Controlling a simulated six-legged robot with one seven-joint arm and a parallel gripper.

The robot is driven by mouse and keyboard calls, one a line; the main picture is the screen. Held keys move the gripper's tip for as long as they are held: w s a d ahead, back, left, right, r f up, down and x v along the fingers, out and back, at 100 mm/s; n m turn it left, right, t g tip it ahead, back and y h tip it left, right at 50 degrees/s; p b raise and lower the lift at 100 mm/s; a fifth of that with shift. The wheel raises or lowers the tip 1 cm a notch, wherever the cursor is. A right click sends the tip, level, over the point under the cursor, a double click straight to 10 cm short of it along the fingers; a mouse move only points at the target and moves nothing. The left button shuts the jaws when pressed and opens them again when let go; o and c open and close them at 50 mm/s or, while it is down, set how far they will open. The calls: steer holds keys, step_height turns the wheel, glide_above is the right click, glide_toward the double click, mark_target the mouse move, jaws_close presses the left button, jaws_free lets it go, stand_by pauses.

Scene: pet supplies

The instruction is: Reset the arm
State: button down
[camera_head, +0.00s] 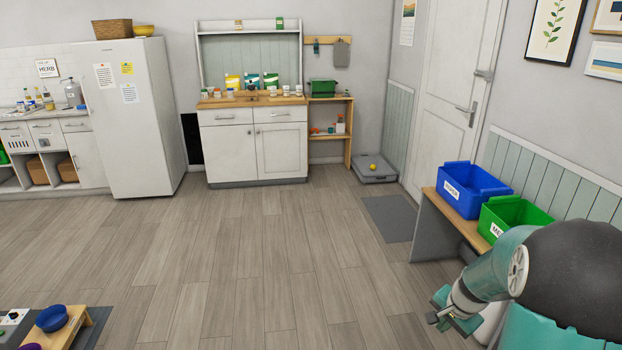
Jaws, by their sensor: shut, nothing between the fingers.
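My arm, teal and grey with a large dark rounded part, shows at the lower right. My gripper (441,318) is at its lower left end, low over the wooden floor, in front of the bench with the bins. It is small in the picture; its fingers appear shut with nothing held. Part of the arm is cut off by the right and bottom edges.
A blue bin (462,205) and a green bin (487,228) stand on a wooden bench (432,215) at the right. A white cabinet (228,150) and fridge (133,150) stand at the back. The middle floor is clear.

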steer(key=s+a+r+n+t, duration=0.1)
steer(key=s+a+r+n, duration=0.25)
steer(key=a+r, duration=0.4)
steer(key=s+a+r+n, duration=0.35)
steer(key=a+r, duration=0.25)
steer(key=r, duration=0.3)
steer(key=s+a+r+n, duration=0.2)
steer(key=s+a+r, duration=0.1)
steer(key=s, duration=0.4)
steer(key=s+a+r+n+t, duration=0.1)
steer(key=s+a+r+n, duration=0.1)
steer(key=s, duration=0.5)
steer(key=shift+a+r+n, duration=0.4)
steer(key=shift+a+r, duration=0.05)
steer(key=shift+a, duration=0.45)
steer(key=shift+d, duration=0.15)
